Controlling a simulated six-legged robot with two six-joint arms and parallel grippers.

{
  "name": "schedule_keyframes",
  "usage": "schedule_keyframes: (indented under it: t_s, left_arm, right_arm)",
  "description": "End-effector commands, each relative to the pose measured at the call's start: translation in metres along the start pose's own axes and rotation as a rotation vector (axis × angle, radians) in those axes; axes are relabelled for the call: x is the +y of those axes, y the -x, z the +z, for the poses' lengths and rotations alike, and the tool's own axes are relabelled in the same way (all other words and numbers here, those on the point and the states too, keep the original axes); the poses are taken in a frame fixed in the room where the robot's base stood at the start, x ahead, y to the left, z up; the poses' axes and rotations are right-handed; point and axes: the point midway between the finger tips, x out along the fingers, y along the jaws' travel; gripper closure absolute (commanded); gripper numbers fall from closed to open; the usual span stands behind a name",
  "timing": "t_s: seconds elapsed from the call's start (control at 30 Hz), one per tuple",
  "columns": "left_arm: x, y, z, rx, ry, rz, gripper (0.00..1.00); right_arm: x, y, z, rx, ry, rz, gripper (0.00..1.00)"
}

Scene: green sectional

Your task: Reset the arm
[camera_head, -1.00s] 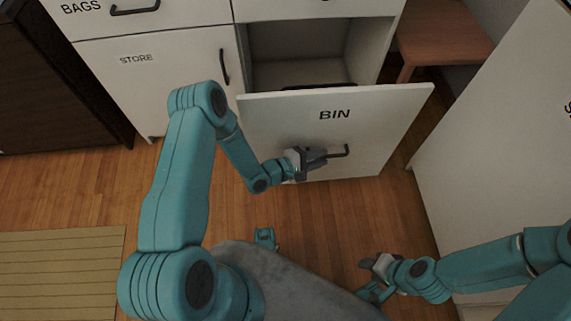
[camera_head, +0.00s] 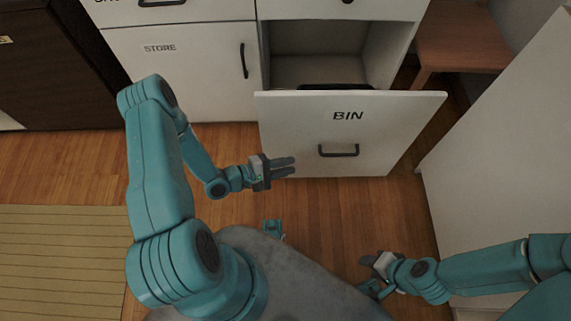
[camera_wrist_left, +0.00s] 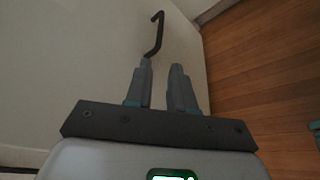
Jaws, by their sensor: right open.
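My left gripper (camera_head: 284,167) is in front of the lower left part of the white drawer front marked BIN (camera_head: 391,122), left of its dark handle (camera_head: 338,151). In the left wrist view the fingers of this gripper (camera_wrist_left: 161,85) stand apart with nothing between them. The handle (camera_wrist_left: 156,34) shows there beyond the fingertips, apart from them. My right gripper (camera_head: 370,272) is low at the right, above the floor, open and empty. The BIN drawer is pulled out, with an open space behind its front.
A white cabinet door marked STORE (camera_head: 190,75) is left of the drawer. A wooden stool or table (camera_head: 462,42) stands at the back right. A white panel (camera_head: 500,160) closes off the right side. A striped mat (camera_head: 60,255) lies on the wooden floor (camera_head: 60,165) at left.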

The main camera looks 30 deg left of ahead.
Motion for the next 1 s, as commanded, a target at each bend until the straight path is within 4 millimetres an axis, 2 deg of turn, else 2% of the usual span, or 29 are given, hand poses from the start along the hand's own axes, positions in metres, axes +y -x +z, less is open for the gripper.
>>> schedule_keyframes:
  t_s: [0.37,0.47,0.57,0.63,0.7,0.8,0.87,1.0]
  left_arm:
    - [0.002,-0.006,0.005,-0.018,-0.009,-0.004,0.77]
    - [0.012,-0.025,0.024,-0.084,-0.057,-0.019,0.77]
    - [0.027,-0.053,0.061,-0.169,-0.106,-0.047,0.77]
    - [0.030,-0.074,0.083,-0.163,-0.132,-0.104,0.77]
    - [0.023,-0.088,0.098,-0.115,-0.221,-0.200,0.77]
    - [0.001,-0.091,0.110,-0.043,-0.401,-0.377,0.77]
    - [-0.016,-0.082,0.113,-0.014,-0.515,-0.509,0.77]
    - [-0.053,-0.041,0.112,-0.018,-0.714,-0.804,0.77]
  right_arm:
    - [0.000,0.000,0.000,0.000,-0.001,0.000,0.57]
    - [0.000,0.000,0.000,0.000,-0.001,0.000,0.57]
    - [0.000,0.000,0.000,0.000,-0.001,0.000,0.57]
    - [0.000,0.000,0.000,0.000,-0.001,0.000,0.57]
    - [0.000,0.000,0.000,0.000,-0.001,0.000,0.57]
    - [0.000,0.000,0.000,0.000,-0.001,0.000,0.57]
    - [0.000,0.000,0.000,0.000,-0.001,0.000,0.57]
    - [0.000,0.000,0.000,0.000,-0.001,0.000,0.57]
